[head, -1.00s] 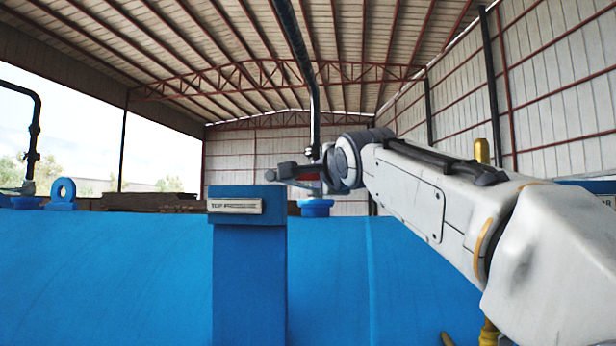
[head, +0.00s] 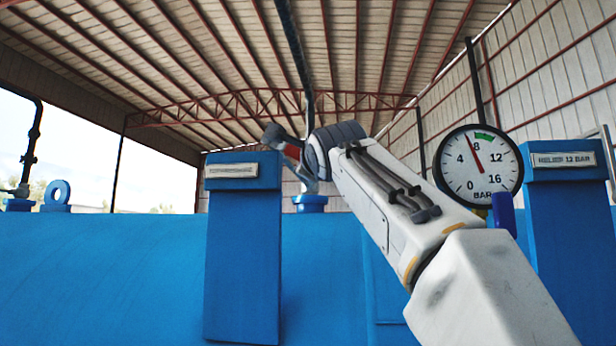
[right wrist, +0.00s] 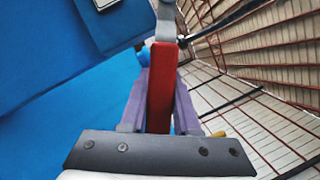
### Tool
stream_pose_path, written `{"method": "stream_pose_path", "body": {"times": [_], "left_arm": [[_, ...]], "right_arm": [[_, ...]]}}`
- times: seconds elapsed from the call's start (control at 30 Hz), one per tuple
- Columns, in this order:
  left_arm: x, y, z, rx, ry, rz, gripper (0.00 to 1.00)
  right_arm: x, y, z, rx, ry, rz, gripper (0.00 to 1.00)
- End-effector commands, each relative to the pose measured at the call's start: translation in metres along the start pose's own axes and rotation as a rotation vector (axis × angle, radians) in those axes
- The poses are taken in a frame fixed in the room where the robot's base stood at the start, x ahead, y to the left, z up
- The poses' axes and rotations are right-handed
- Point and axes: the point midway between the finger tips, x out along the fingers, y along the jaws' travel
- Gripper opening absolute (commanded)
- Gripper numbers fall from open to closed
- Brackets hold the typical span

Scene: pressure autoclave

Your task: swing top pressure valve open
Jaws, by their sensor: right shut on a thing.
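The top valve's red lever (right wrist: 160,85) lies lengthwise between the two fingers of my right gripper (right wrist: 160,110) in the right wrist view. Its far end meets a grey metal part (right wrist: 166,22). In the head view my right gripper (head: 283,143) is shut on the lever, whose red (head: 291,151) shows as a small patch. The lever slopes up and to the left from the valve, which sits above a blue flange (head: 310,202) on the blue vessel (head: 120,270). My wrist hides part of the valve. My left gripper is out of view.
A blue post with a label plate (head: 231,170) stands left of and in front of the valve. A round pressure gauge (head: 478,163) and another blue post, labelled relief 12 bar (head: 563,159), stand at right. A dark vertical pipe (head: 293,60) rises above the valve.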

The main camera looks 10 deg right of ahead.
Motion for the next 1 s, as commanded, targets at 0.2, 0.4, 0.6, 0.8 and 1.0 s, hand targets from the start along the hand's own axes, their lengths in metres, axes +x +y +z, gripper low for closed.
{"method": "stream_pose_path", "body": {"times": [0.2, 0.4, 0.6, 0.8, 1.0], "left_arm": [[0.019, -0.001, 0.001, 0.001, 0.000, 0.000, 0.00], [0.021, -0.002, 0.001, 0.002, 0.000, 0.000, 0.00], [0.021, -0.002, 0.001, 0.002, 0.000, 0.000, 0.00], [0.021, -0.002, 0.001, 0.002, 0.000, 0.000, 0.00], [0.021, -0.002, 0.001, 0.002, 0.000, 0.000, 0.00]], "right_arm": [[0.000, 0.011, -0.001, 0.064, 0.003, -0.023, 0.00], [0.001, 0.011, -0.001, 0.084, 0.004, -0.030, 0.00], [0.001, 0.011, 0.000, 0.085, 0.005, -0.030, 0.00], [0.001, 0.011, 0.000, 0.084, 0.004, -0.030, 0.60], [0.001, 0.010, 0.000, 0.084, 0.003, -0.032, 0.60]]}}
